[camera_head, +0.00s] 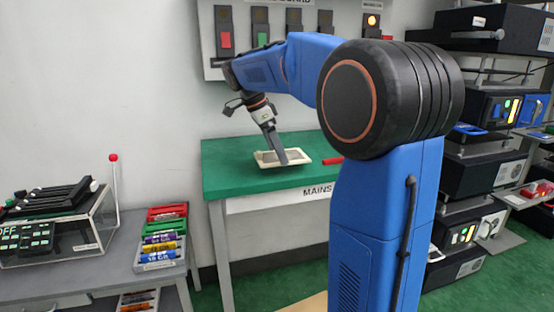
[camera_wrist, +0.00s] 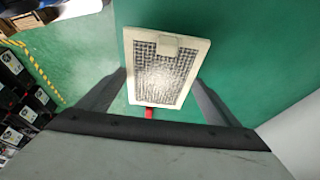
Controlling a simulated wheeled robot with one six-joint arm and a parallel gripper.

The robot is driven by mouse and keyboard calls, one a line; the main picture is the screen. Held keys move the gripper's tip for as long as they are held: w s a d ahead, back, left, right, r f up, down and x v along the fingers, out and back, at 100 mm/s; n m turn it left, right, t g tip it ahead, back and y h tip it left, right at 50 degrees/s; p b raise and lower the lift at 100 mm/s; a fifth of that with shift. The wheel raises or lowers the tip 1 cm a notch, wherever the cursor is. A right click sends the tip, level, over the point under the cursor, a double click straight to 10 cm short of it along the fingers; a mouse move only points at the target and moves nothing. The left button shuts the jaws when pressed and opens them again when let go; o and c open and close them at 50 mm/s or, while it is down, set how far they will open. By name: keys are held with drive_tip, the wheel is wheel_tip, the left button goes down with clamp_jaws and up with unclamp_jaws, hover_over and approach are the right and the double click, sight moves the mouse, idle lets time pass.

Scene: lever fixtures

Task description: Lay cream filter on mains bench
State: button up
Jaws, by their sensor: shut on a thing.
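The cream filter (camera_head: 299,160) is a flat cream frame with a grey mesh, at the green top of the mains bench (camera_head: 232,172). It lies nearly level with the bench top; I cannot tell if it touches it. In the wrist view the filter (camera_wrist: 147,68) shows its mesh and a small cream tab, with green bench behind it. My gripper (camera_head: 282,161) reaches down to the filter and is shut on it. In the wrist view the fingers (camera_wrist: 160,88) stand on either side of its frame.
A red object (camera_head: 333,161) lies on the bench right of the filter. A wall board with switches (camera_head: 264,40) hangs behind. A grey table (camera_head: 130,246) with trays stands left, and black equipment racks (camera_head: 480,130) stand right. The bench's left part is clear.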

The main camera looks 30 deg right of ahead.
sight(275, 156)
drive_tip(key=shift+f, duration=1.7)
drive_tip(key=shift+f, duration=0.1)
drive_tip(key=o, duration=0.9)
drive_tip(key=shift+o, duration=0.2)
drive_tip(key=v, duration=1.2)
